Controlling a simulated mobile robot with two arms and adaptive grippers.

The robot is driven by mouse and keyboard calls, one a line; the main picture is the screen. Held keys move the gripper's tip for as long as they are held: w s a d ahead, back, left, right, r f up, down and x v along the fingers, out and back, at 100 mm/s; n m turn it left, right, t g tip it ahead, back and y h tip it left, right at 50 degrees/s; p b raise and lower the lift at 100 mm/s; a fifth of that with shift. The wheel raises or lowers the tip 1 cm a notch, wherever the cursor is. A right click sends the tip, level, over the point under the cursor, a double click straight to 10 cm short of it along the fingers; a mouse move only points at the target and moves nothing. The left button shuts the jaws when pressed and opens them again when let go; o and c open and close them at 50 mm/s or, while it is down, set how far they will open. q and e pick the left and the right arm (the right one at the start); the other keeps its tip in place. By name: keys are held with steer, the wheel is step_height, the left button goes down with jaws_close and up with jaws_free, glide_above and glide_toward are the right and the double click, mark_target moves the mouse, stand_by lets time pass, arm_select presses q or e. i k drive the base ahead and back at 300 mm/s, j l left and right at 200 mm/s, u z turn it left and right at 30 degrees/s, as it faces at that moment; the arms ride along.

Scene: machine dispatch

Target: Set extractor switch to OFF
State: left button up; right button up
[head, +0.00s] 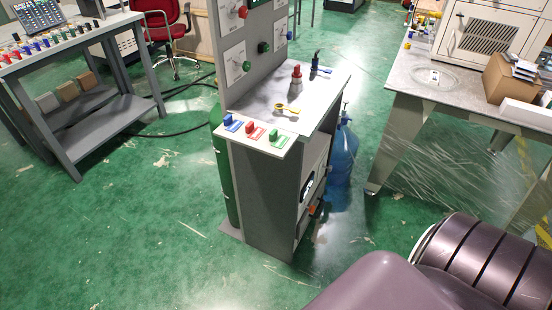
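A grey console (262,185) stands in the middle of the head view. Its front ledge carries a blue switch-like piece (232,124), a red one (254,132) and a green one (277,137) in a row. Its upright panel (255,28) has a red knob (243,12), a green knob (247,66) and another green knob (264,47). The labels are too small to read, so I cannot tell which control is the extractor switch or how it is set. Neither of my grippers is in view; a dark part of my body shows at the bottom right.
A yellow tool (287,110) and a red-topped item (296,80) are on the console top. A green cylinder (229,185) and blue water bottle (343,155) flank it. A workbench (75,50) stands left, a table (400,75) right. The floor in front is clear.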

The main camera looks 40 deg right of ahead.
mark_target(312, 209)
steer(key=l+u, duration=0.15)
steer(key=l, duration=0.35)
steer(key=l+u, duration=0.15)
steer(key=l, duration=0.35)
steer(key=l+u, duration=0.15)
steer(key=l, duration=0.35)
steer(key=k+l+u, duration=0.15)
steer(key=l, duration=0.35)
steer(key=l+u, duration=0.15)
steer(key=l, duration=0.35)
steer(key=k+l+u, duration=0.15)
steer(key=l, duration=0.3)
